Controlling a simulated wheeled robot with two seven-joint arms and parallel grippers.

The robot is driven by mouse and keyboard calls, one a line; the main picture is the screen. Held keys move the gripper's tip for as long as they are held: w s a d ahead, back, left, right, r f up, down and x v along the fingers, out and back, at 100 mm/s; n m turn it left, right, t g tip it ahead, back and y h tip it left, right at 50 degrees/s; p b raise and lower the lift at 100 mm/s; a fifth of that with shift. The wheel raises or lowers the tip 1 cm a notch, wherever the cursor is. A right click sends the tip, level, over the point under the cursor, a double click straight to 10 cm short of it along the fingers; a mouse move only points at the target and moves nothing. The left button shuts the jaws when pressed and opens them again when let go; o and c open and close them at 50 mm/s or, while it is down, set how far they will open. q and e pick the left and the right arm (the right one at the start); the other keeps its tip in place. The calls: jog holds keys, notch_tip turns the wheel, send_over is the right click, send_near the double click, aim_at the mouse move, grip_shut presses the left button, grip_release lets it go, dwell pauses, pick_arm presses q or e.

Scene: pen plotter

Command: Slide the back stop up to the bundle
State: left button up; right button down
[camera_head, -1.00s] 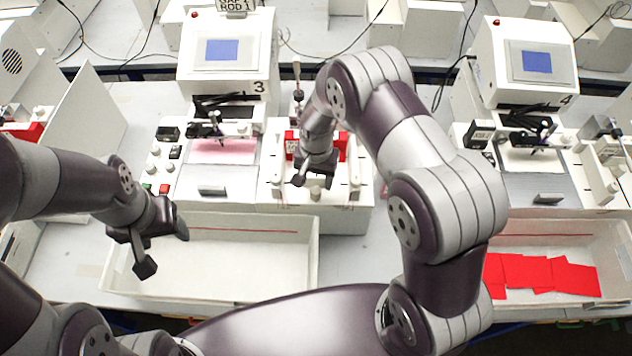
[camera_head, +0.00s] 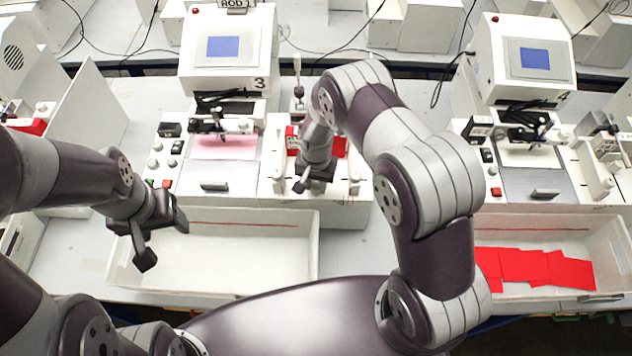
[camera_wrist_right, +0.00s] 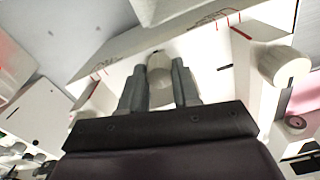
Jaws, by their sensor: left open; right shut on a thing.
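A red bundle (camera_head: 340,146) stands in the white bed right of plotter 3. My right forearm and gripper hide its middle. My right gripper (camera_head: 311,186) points down in front of the bundle, over the near part of this bed. In the right wrist view its fingers are shut on a rounded white knob (camera_wrist_right: 159,72), which seems to belong to the back stop. The stop's body is mostly hidden, so its gap to the bundle cannot be told. My left gripper (camera_head: 164,240) is open and empty above the left bin.
An empty white bin (camera_head: 215,213) lies in front of plotter 3 (camera_head: 228,75). The bin at right (camera_head: 535,232) holds several red sheets (camera_head: 530,268). White knobs (camera_head: 355,178) flank the bed. Plotter 4 (camera_head: 525,90) stands further right.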

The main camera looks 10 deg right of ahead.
jog(key=w+b, duration=0.1)
jog(key=w, duration=0.1)
jog(key=w+d+b, duration=0.1)
jog(key=w+b, duration=0.3)
jog(key=shift+d+f, duration=0.25)
jog(key=shift+d, duration=0.1)
jog(key=shift+w+r, duration=0.15)
jog(key=shift+w, duration=0.05)
jog(key=shift+r, duration=0.15)
jog(key=c, duration=0.8)
grip_release()
jog(key=shift+r, duration=0.1)
